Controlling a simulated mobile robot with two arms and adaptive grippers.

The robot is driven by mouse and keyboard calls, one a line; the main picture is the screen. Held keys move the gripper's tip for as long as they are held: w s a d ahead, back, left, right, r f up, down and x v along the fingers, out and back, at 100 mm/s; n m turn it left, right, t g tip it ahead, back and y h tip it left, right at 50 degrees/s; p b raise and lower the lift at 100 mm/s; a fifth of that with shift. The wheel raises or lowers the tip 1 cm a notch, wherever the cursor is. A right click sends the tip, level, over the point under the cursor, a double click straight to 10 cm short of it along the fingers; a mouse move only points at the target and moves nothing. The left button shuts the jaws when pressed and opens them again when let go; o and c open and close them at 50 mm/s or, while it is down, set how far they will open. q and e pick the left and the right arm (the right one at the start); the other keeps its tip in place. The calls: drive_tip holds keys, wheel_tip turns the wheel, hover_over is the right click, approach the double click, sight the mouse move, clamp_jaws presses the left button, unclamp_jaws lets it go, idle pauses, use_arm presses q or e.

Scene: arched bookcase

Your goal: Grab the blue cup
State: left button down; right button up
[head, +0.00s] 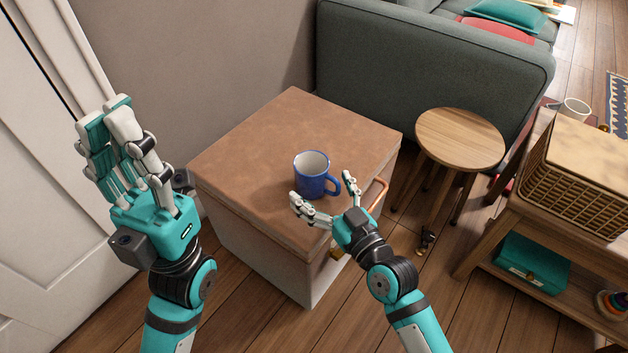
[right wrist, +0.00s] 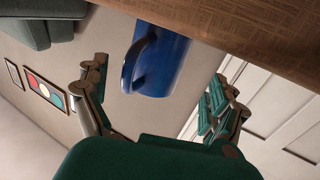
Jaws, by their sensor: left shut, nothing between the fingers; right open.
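The blue cup (head: 312,178), white inside, stands upright on the brown top of a cabinet (head: 260,135) in the head view. Its handle points right and toward me. My right gripper (head: 326,193) is open at the near side of the cup, with one finger to its left and one to its right. In the right wrist view the cup (right wrist: 158,62) appears ahead, between the open fingers and apart from them. My left gripper (head: 112,135) is raised at the left, shut and empty, away from the cup.
A round wooden stool (head: 459,137) stands right of the cabinet, with a grey sofa (head: 430,60) behind. A white door (head: 40,200) is at the left. The cabinet top around the cup is clear.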

sight(321, 184)
drive_tip(key=x, duration=0.1)
drive_tip(key=b+x, duration=0.2)
drive_tip(key=x, duration=0.1)
drive_tip(key=shift+w+d+f, duration=0.1)
drive_tip(key=shift+d+f, duration=0.15)
drive_tip(key=shift+f, duration=0.05)
drive_tip(key=shift+w+a+r, duration=0.15)
drive_tip(key=shift+w+a, duration=0.1)
drive_tip(key=shift+w, duration=0.15)
drive_tip(key=shift+r, duration=0.1)
drive_tip(key=c, duration=1.6)
